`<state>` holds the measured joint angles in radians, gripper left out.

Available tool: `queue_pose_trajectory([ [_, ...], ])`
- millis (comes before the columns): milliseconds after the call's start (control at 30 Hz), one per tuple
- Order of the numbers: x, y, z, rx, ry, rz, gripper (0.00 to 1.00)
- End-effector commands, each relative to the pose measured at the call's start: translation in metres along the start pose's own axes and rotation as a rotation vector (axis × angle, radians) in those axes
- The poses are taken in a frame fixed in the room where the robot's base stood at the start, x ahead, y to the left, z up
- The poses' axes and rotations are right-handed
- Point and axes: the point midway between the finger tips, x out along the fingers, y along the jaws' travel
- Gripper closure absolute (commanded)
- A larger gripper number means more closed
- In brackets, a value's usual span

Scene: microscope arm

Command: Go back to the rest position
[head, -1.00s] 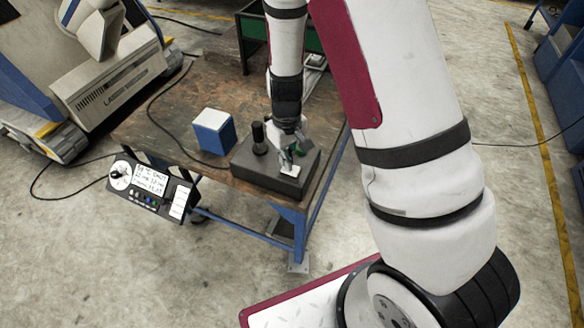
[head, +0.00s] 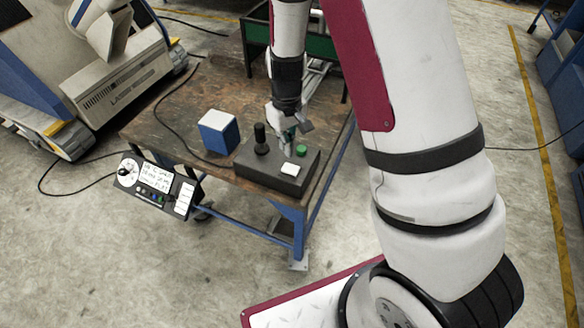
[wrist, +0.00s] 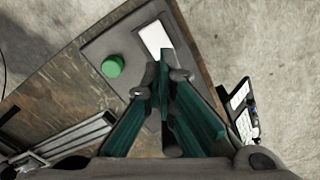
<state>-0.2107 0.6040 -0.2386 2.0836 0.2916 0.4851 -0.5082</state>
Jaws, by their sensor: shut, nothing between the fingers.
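My gripper (head: 287,146) hangs from my arm above the dark control box (head: 258,177) at the front of the workbench. In the wrist view my gripper (wrist: 165,65) points down at the same box (wrist: 112,41), its fingers together with nothing between them. The box carries a black joystick (head: 260,138), a white pad (head: 290,169) and a green button (head: 301,150). The green button (wrist: 113,66) and the white pad (wrist: 154,37) also show in the wrist view. The gripper's exact height above the box is hard to tell.
A blue and white box (head: 218,132) stands on the bench (head: 180,100) left of the control box. A panel with a dial (head: 155,188) hangs at the bench's left front. A green-sided crate (head: 257,47) stands behind.

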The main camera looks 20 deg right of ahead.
Motion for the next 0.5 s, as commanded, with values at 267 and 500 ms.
queue_pose_trajectory([
  [267,0.000,0.000,0.000,0.000,0.000,0.000,1.00],
  [500,-0.011,-0.001,0.000,0.006,0.014,-0.005,1.00],
])
